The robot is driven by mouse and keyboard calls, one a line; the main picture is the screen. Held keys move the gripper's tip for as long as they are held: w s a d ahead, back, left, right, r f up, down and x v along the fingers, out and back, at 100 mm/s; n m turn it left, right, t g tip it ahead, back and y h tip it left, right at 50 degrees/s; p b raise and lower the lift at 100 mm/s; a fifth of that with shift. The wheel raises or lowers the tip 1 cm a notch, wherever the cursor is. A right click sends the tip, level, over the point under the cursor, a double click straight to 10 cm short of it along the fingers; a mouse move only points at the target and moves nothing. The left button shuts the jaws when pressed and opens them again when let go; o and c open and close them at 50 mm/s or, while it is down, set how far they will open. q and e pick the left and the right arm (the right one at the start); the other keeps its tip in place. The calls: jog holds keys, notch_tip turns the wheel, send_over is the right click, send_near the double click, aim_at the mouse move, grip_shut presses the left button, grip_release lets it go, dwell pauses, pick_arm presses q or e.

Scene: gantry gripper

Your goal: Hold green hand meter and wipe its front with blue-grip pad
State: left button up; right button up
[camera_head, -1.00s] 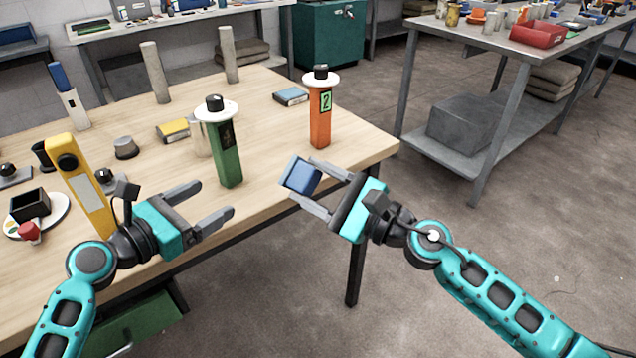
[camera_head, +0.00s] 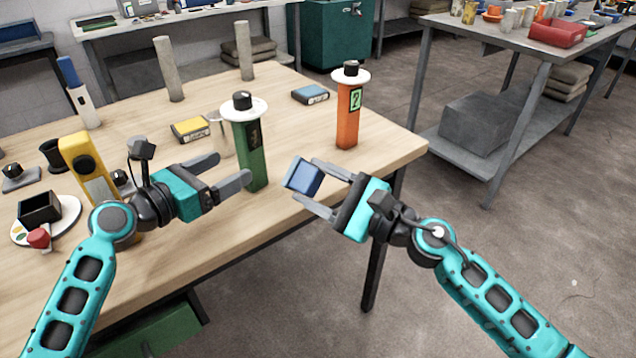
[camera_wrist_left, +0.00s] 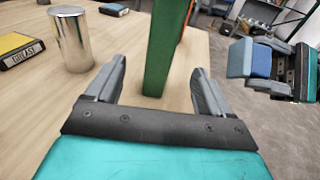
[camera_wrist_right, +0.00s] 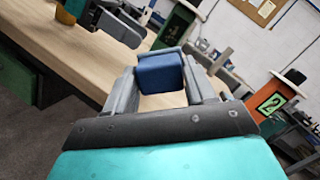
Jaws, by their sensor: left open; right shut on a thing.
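The green hand meter (camera_head: 251,155) stands upright on the wooden table, with a white disc and black knob on top and a dark panel on its side. My left gripper (camera_head: 234,170) is open, its fingers pointing at the meter's lower body. In the left wrist view the green body (camera_wrist_left: 165,50) stands just beyond and between the open fingers, not gripped. My right gripper (camera_head: 318,186) is shut on the blue-grip pad (camera_head: 304,177), held off the table's front edge. The pad's blue block (camera_wrist_right: 161,73) sits between the fingertips in the right wrist view.
An orange meter (camera_head: 347,125) stands right of the green one. A yellow meter (camera_head: 88,170) stands behind my left arm. A metal cylinder (camera_wrist_left: 71,40), a yellow box (camera_head: 190,130) and a blue box (camera_head: 310,94) are nearby. Two grey posts (camera_head: 169,70) stand behind.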

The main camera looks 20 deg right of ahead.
aim_at(242, 161)
pick_arm(q)
jog(key=shift+b+x, duration=0.4)
jog(key=shift+x, duration=2.6)
pick_arm(e)
jog(key=shift+f, duration=0.75)
pick_arm(q)
jog(key=shift+a, duration=0.1)
jog(key=c, duration=1.1)
jog(key=shift+c, duration=0.2)
pick_arm(e)
jog(key=a+r, duration=0.1)
jog(key=w+a+r, duration=0.1)
jog(key=r, duration=0.1)
jog(key=a+r, duration=0.1)
jog(key=r, duration=0.1)
jog(key=shift+w+a, duration=0.1)
jog(key=shift+w, duration=0.05)
jog(key=shift+w+a+r, duration=0.1)
jog(key=shift+w+a, duration=0.1)
jog(key=shift+w, duration=0.15)
jog(key=shift+x, duration=1.65)
